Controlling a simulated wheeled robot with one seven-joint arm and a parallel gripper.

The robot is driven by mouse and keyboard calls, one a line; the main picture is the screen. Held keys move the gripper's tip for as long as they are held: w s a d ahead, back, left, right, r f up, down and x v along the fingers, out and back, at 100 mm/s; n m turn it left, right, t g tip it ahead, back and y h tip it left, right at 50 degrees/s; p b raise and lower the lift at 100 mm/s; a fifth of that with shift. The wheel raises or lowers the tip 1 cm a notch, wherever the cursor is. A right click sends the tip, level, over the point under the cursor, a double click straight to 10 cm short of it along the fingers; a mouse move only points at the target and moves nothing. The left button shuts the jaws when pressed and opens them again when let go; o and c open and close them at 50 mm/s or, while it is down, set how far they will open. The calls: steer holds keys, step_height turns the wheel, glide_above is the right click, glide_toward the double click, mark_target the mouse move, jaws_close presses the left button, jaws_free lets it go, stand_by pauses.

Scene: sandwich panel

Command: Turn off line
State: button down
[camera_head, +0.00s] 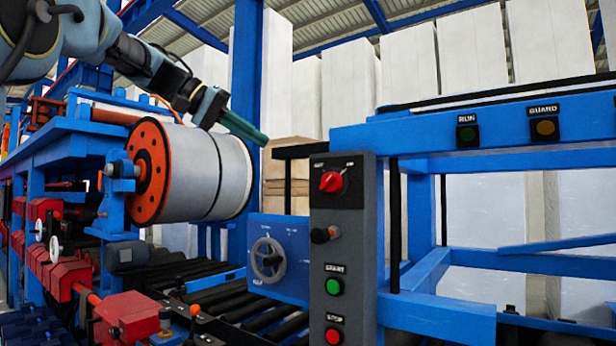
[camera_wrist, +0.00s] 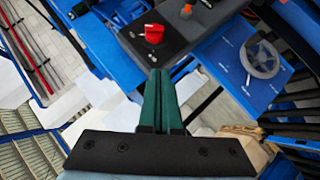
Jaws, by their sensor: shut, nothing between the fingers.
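A dark grey control panel (camera_head: 353,260) stands upright in the middle of the head view. At its top is a red rotary switch (camera_head: 331,182) with small labels either side, too small to read surely.
A blue box with a grey handwheel (camera_head: 268,260) sits left of the panel, above a roller bed. A large coil with orange flange (camera_head: 190,172) lies left, under my arm. Blue frames with RUN (camera_head: 467,135) and GUARD (camera_head: 545,128) indicators stand right.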

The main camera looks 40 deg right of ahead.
mark_target(322, 187)
steer(key=s+a+f+p+x, duration=0.1)
steer(key=p+x, duration=0.2)
steer(key=x, duration=0.9)
steer(key=shift+s+f+p, duration=0.3)
steer(key=shift+s+f, duration=0.15)
steer(key=shift+f, duration=0.05)
steer(key=shift+f+b, duration=0.1)
steer(key=shift+b, duration=0.2)
